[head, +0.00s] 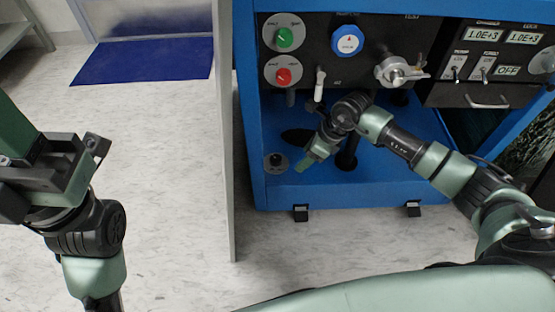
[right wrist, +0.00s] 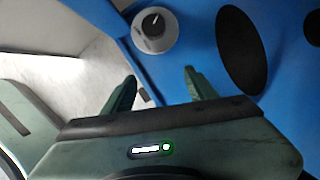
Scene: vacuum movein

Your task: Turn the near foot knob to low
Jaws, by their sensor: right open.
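A small round grey dial with a black knob (head: 276,161) sits at the left front of the cabinet's blue lower deck. In the right wrist view the knob (right wrist: 154,25) has a white pointer mark and stands beyond the fingertips, between their lines and nearer the left finger. My right gripper (head: 307,161) reaches down over the deck just right of the knob. Its green fingers (right wrist: 158,86) are apart, with nothing between them. It does not appear to touch the knob. My left gripper (head: 75,160) is at the left, far from the cabinet; its jaw state is unclear.
The panel above carries a green button (head: 284,37), a red button (head: 283,75), a blue knob (head: 347,41) and a metal valve (head: 394,72). A dark oval opening (right wrist: 242,48) lies right of the knob. A thin upright panel (head: 224,120) stands left of the cabinet.

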